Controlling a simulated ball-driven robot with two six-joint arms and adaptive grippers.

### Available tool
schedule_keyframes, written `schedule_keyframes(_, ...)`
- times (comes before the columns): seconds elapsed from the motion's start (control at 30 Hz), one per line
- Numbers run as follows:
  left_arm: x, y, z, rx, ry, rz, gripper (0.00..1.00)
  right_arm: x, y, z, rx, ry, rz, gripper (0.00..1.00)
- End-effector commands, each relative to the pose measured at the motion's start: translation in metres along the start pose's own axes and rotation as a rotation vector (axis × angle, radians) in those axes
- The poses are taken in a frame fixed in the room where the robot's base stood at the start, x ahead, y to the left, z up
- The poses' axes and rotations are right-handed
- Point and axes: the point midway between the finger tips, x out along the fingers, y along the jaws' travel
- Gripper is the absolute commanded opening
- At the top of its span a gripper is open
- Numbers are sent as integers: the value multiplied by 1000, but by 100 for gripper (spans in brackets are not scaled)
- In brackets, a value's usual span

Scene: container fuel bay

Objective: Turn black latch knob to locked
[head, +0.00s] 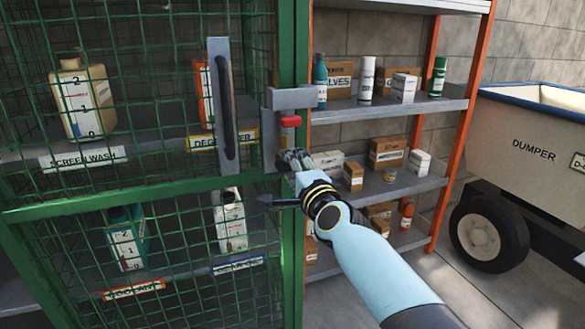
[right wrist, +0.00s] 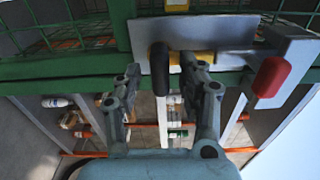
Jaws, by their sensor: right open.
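The black latch knob (right wrist: 158,60) shows in the right wrist view, upright in front of a grey latch plate (right wrist: 220,36). A yellow part sits beside it on the plate. A red knob (right wrist: 270,77) sits to its right; it also shows in the head view (head: 290,121), above my gripper. My right gripper (right wrist: 160,76) is open, with one finger on each side of the black knob in the picture. I cannot tell whether either finger touches it. In the head view, my right gripper (head: 292,158) is at the latch and hides the black knob. My left gripper is not in view.
Bottles stand on shelves behind the mesh. An orange-framed shelf rack (head: 465,125) with boxes is behind on the right, and a dumper (head: 530,125) stands farther right.

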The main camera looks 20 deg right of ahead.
Motion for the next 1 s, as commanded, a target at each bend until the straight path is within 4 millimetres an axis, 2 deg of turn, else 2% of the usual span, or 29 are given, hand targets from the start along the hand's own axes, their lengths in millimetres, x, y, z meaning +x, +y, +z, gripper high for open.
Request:
schedule_keyframes(0.13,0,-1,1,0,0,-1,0,-4,0,0,0,-1,0,40)
schedule_keyframes(0.27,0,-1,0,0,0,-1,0,-17,1,0,-1,-1,1,40)
schedule_keyframes(0.33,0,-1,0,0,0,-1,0,-28,1,0,-2,0,1,40)
schedule_keyframes(0.5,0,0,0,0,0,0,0,-71,1,0,2,1,2,40)
schedule_keyframes(0.7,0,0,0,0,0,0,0,-106,1,0,2,1,2,40)
schedule_keyframes(0.83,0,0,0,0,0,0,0,-117,0,0,2,1,0,40)
schedule_keyframes(1.0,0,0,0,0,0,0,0,-120,0,0,0,1,0,40)
